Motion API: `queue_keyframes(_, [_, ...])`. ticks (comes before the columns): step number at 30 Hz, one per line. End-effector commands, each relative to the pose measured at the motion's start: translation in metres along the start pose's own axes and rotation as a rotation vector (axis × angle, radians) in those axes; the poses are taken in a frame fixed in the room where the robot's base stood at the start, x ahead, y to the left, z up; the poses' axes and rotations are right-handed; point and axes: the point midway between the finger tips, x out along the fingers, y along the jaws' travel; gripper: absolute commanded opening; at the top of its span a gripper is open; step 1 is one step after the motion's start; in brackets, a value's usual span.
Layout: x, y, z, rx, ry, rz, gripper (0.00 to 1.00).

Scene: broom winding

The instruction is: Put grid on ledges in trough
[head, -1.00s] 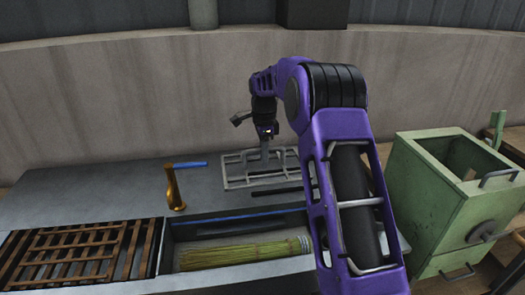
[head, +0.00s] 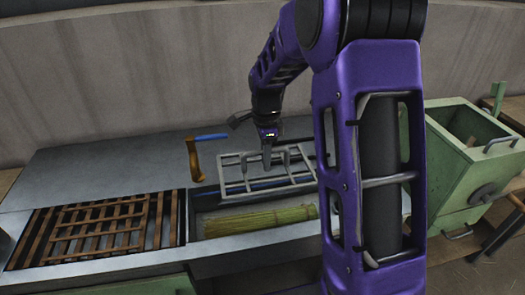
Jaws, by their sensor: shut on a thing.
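The grey metal grid (head: 235,175) hangs from my gripper (head: 268,162), which is shut on it near its middle. The grid is over the back part of the trough (head: 200,202), with its long side running left to right. The trough is a sunken bay in the metal bench. A bundle of yellow-green broom straw (head: 262,219) lies in it, in front of the grid. The trough's ledges cannot be made out clearly. Whether the grid touches the trough's back edge cannot be told.
A brown slatted rack (head: 90,235) fills the bay to the left. A brass-coloured tool with a blue handle (head: 194,160) stands on the bench behind the trough. A green metal hopper (head: 460,175) stands to the right. The back left of the bench is clear.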

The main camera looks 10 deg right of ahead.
Motion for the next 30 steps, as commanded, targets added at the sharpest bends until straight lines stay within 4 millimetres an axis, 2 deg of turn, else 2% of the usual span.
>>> queue_keyframes(8, [0.006,0.004,-0.001,0.002,0.000,-0.003,0.00])
queue_keyframes(30, [0.073,0.004,0.000,0.002,-0.001,-0.002,0.00])
